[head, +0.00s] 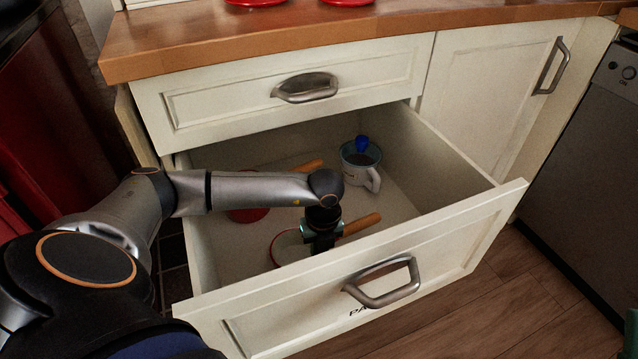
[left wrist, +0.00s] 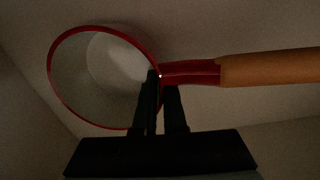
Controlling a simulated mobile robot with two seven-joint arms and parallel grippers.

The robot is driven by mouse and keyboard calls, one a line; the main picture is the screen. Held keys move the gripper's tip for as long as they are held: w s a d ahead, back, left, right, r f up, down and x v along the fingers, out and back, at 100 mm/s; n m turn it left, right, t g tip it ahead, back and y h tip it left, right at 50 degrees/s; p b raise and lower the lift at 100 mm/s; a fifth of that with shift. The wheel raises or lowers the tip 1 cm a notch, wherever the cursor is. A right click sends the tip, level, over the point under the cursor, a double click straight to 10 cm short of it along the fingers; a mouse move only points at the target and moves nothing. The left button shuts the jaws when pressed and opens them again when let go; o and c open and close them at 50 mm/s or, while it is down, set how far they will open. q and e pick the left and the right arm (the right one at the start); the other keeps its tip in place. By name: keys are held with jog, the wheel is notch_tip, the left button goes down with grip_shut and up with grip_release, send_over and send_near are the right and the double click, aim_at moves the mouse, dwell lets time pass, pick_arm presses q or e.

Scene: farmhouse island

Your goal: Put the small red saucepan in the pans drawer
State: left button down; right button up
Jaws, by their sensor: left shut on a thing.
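The pans drawer (head: 480,213) is pulled open, with partly hidden lettering on its front. The small red saucepan (head: 287,251) is inside the drawer near its front, with its wooden handle (head: 362,223) pointing right. My left gripper (head: 322,243) reaches down into the drawer and is shut on the saucepan where the handle meets the rim. In the left wrist view the saucepan (left wrist: 72,50) shows a red rim, a pale inside and an orange-brown handle (left wrist: 270,68). I cannot tell if it touches the drawer floor. My right gripper is not in view.
Another red pan (head: 247,214) with a wooden handle lies behind, partly hidden by my left arm. A pale mug (head: 356,178) with a blue item (head: 362,144) stands at the drawer's back right. A shut drawer (head: 220,102) and the wooden counter (head: 400,35) are above.

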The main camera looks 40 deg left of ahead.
pick_arm(q)
jog(key=c, duration=1.4)
grip_release()
jog(key=shift+f, duration=0.1)
jog(key=o, duration=0.4)
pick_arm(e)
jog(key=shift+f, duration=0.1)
pick_arm(q)
jog(key=r+p, duration=0.1)
jog(key=r, duration=0.3)
jog(key=r+p, duration=0.2)
jog(key=r, duration=0.2)
jog(key=r+p, duration=0.1)
jog(key=r, duration=0.3)
jog(key=shift+w+d+r+p, duration=0.15)
jog(key=shift+w+d+p, duration=0.1)
jog(key=shift+p, duration=0.1)
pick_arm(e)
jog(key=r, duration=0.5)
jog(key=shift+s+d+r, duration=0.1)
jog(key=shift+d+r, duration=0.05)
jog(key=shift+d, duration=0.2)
